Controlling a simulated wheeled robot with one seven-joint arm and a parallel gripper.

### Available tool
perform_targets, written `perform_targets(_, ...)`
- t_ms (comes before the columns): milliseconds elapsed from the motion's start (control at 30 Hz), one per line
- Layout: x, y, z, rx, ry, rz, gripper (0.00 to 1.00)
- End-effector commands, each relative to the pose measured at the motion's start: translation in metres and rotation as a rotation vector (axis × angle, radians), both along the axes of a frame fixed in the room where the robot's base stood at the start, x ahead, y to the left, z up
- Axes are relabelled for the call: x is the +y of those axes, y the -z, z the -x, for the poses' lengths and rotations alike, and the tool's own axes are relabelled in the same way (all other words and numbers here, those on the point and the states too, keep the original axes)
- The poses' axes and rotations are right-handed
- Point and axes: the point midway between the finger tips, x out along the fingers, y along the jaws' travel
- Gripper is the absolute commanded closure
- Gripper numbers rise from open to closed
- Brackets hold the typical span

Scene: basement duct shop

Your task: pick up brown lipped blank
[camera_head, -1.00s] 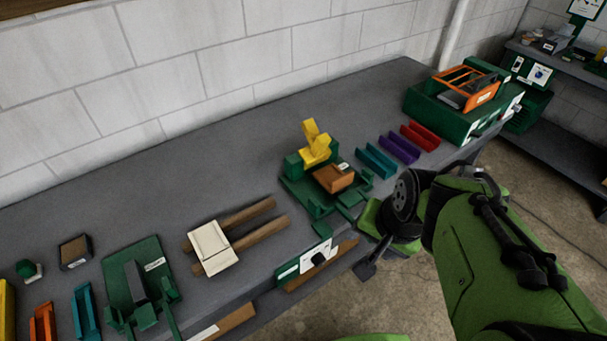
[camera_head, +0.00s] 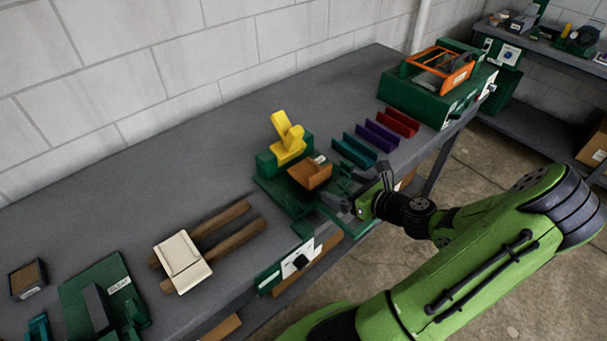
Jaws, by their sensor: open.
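The brown lipped blank (camera_head: 311,174) sits on the green fixture (camera_head: 270,192) near the middle of the bench, just in front of the yellow clamp piece (camera_head: 287,138). A small pale label shows at its upper edge. My gripper (camera_head: 362,190) is at the bench's front edge, to the right of the blank and apart from it. Its dark fingers are spread and point toward the fixture. Nothing shows between them. Part of the fixture's right side is hidden behind the fingers.
Teal (camera_head: 354,150), purple (camera_head: 377,135) and red (camera_head: 399,121) channels lie right of the fixture. A green machine with an orange frame (camera_head: 441,68) stands at the right end. A cream block on brown rails (camera_head: 182,262) lies to the left. The bench behind the fixture is clear.

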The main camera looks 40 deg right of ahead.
Motion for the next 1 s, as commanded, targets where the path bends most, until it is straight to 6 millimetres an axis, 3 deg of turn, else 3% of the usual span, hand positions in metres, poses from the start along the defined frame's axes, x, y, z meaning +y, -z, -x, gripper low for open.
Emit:
perform_targets(100, 0.002, 0.013, -0.027, -0.002, -0.005, 0.000, 0.00)
perform_targets(500, 0.001, 0.038, -0.085, 0.001, -0.006, 0.002, 0.00)
perform_targets(800, 0.000, 0.041, -0.093, 0.004, -0.002, 0.002, 0.00)
perform_targets(1000, 0.001, 0.041, -0.093, 0.004, -0.002, 0.002, 0.31)
